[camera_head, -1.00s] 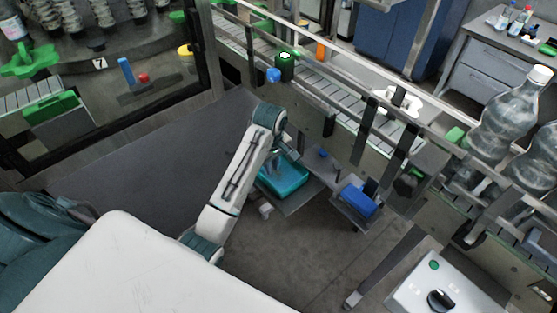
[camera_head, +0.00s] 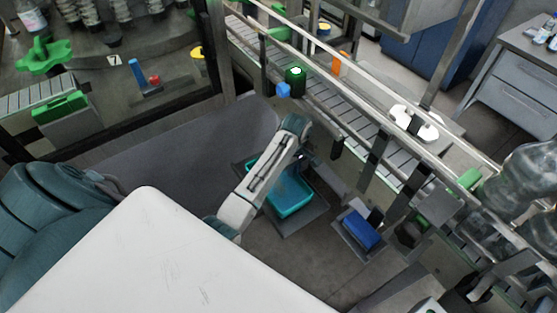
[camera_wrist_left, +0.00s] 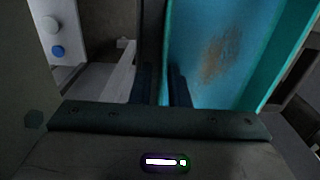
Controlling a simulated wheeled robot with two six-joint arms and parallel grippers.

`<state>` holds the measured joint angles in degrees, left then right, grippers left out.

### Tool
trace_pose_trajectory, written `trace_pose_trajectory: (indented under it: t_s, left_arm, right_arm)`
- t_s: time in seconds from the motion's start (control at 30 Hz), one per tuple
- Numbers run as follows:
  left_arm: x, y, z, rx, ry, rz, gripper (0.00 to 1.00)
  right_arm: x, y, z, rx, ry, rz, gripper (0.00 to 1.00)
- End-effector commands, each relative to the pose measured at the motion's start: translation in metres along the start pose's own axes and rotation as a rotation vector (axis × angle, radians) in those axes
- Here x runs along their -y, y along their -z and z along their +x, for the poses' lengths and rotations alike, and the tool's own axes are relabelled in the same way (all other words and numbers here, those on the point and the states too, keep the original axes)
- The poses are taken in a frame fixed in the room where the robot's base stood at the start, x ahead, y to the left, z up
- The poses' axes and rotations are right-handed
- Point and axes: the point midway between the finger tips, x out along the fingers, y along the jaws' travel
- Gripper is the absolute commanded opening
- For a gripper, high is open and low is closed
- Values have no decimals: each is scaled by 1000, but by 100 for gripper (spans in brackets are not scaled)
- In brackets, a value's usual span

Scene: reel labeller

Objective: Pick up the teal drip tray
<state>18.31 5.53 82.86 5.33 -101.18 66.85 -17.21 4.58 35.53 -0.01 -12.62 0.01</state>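The teal drip tray (camera_head: 292,197) is a shallow open box over a grey shelf below the conveyor in the head view. Whether it rests on the shelf or is slightly raised is hard to tell. My left gripper (camera_head: 302,162) is at its far edge, partly hidden by my arm. In the left wrist view the tray (camera_wrist_left: 225,50) fills the right side, with a brown stain on its floor. The left fingers (camera_wrist_left: 162,88) are close together, one on each side of the tray's near wall, and look shut on it. My right gripper is not in view.
A blue box (camera_head: 360,229) sits on a small grey holder right of the tray. The conveyor (camera_head: 345,108) with rails and posts runs behind. A green-topped block (camera_head: 295,78) stands at its edge. Large clear bottles (camera_head: 530,185) are at right. Dark floor lies below the shelf.

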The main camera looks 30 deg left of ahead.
Motion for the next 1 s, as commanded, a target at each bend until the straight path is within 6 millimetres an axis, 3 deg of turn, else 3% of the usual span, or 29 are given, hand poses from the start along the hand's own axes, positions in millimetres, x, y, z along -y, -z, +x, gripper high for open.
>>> trace_pose_trajectory:
  t_s: [0.3,0.33,0.4,1.0]
  left_arm:
    - [0,0,10,0,0,1,15]
    - [0,0,10,0,0,1,14]
    - [0,0,10,0,0,1,0]
    - [-1,0,0,-2,-4,1,0]
  right_arm:
    - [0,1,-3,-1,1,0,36]
    - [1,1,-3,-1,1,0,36]
    - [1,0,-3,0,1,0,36]
    - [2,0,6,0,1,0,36]
